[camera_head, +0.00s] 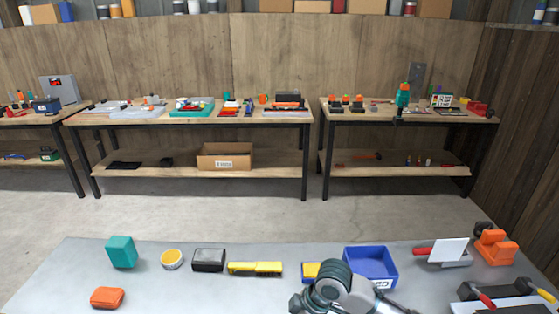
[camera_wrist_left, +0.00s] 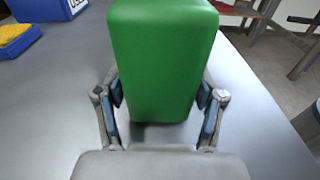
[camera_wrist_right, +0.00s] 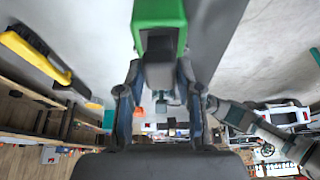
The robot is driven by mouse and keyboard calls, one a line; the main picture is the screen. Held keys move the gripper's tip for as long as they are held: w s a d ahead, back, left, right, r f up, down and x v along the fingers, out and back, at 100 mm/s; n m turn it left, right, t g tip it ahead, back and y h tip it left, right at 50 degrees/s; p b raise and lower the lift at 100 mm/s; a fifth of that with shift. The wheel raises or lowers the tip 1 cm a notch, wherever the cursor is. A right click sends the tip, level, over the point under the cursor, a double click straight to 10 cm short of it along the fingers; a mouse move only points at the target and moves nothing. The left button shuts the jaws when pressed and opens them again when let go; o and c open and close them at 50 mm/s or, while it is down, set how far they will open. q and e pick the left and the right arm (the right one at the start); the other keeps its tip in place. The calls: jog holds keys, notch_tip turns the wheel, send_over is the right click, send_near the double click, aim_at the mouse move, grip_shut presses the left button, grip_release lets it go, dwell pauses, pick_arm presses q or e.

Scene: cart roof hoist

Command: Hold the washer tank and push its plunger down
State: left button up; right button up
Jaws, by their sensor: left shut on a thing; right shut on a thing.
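The washer tank (camera_wrist_left: 163,60) is a green block with rounded edges in the left wrist view. My left gripper (camera_wrist_left: 160,97) is shut on its sides, one finger on each side. In the right wrist view a green end of the tank (camera_wrist_right: 158,12) shows beyond a dark grey block, which looks like the plunger (camera_wrist_right: 160,70). My right gripper (camera_wrist_right: 160,88) is shut with its fingers on either side of this dark block. How far the plunger is pressed in cannot be told. The tank and both fingertip pairs are not visible in the head view.
The grey table holds a blue bin (camera_head: 370,262), a yellow tool (camera_head: 255,268), a dark box (camera_head: 208,260), a teal block (camera_head: 121,252), an orange block (camera_head: 107,297) and orange equipment (camera_head: 495,246). My arm covers part of the front edge. Workbenches stand farther back.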

jog(key=shift+f, duration=0.45)
dwell(0.6)
jog(key=o, duration=1.2)
jog(key=v, duration=0.6)
